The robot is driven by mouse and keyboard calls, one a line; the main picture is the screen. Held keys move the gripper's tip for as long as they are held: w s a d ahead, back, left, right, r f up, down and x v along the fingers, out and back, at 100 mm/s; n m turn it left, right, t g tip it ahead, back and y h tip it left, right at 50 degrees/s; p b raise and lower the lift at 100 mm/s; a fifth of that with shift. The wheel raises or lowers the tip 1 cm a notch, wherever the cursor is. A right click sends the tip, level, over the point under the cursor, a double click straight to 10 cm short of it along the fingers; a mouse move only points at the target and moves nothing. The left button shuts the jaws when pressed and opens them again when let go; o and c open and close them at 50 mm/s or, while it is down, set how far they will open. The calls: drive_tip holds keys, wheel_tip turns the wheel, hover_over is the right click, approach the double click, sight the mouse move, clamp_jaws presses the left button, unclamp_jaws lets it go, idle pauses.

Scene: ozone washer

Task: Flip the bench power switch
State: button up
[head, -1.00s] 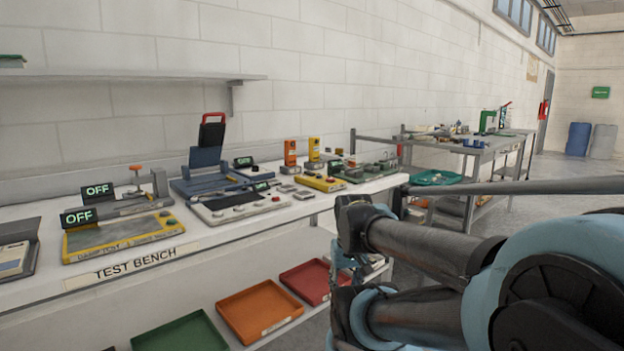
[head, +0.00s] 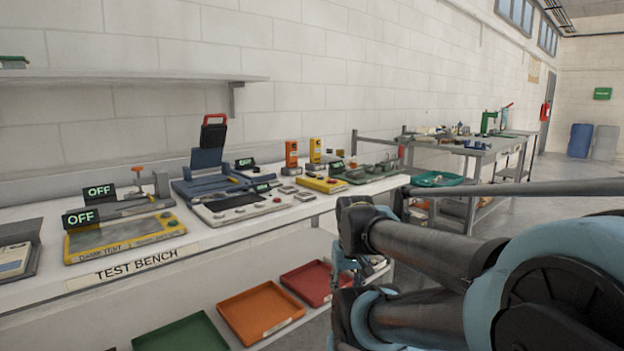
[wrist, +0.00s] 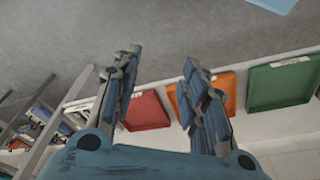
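The test bench (head: 40,290) runs along the wall at the left of the head view, with a row of devices on top. Small OFF signs stand by several devices, one behind a yellow-framed panel (head: 120,235). A blue device (head: 215,180) has a raised lid with a red handle. I cannot tell which part is the bench power switch. My gripper (wrist: 162,57) is open and empty in the wrist view, its two fingers apart. It is away from the bench-top devices; in the head view my arm largely hides it.
Below the bench top are a green tray (head: 180,335), an orange tray (head: 262,312) and a red tray (head: 312,281). A grey table (head: 480,150) with a green tray (head: 437,179) stands farther right. Grey floor is free at the far right.

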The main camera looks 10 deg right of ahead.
drive_tip(key=shift+c, duration=0.2)
drive_tip(key=shift+s+r, duration=0.15)
drive_tip(key=shift+s, duration=0.05)
drive_tip(key=c, duration=0.4)
drive_tip(key=shift+s+a+r, duration=0.1)
drive_tip(key=shift+r, duration=0.25)
drive_tip(key=c, duration=0.5)
drive_tip(key=w+a+r, duration=0.1)
drive_tip(key=w+r, duration=0.2)
drive_tip(key=w+r+n+y, duration=0.1)
drive_tip(key=w+r, duration=0.2)
drive_tip(key=w, duration=0.1)
drive_tip(key=w+a+r+n+t+y, duration=0.1)
drive_tip(key=w+r, duration=0.2)
drive_tip(key=shift+w+a+r, duration=0.3)
drive_tip(key=shift+w, duration=0.1)
clamp_jaws()
drive_tip(key=w+d+r+n+t+y, duration=0.1)
drive_tip(key=w+r+t, duration=0.1)
drive_tip(key=w+r, duration=0.5)
drive_tip(key=w+d+r+n+t+y, duration=0.1)
drive_tip(key=w+r, duration=0.6)
drive_tip(key=w, duration=1)
drive_tip(key=w+d+r+n+t+y, duration=0.1)
drive_tip(key=w+d+r+n+t, duration=0.1)
drive_tip(key=w+r, duration=0.5)
drive_tip(key=w, duration=0.5)
drive_tip(key=shift+w+d+r+t+y, duration=0.3)
drive_tip(key=shift+y, duration=0.1)
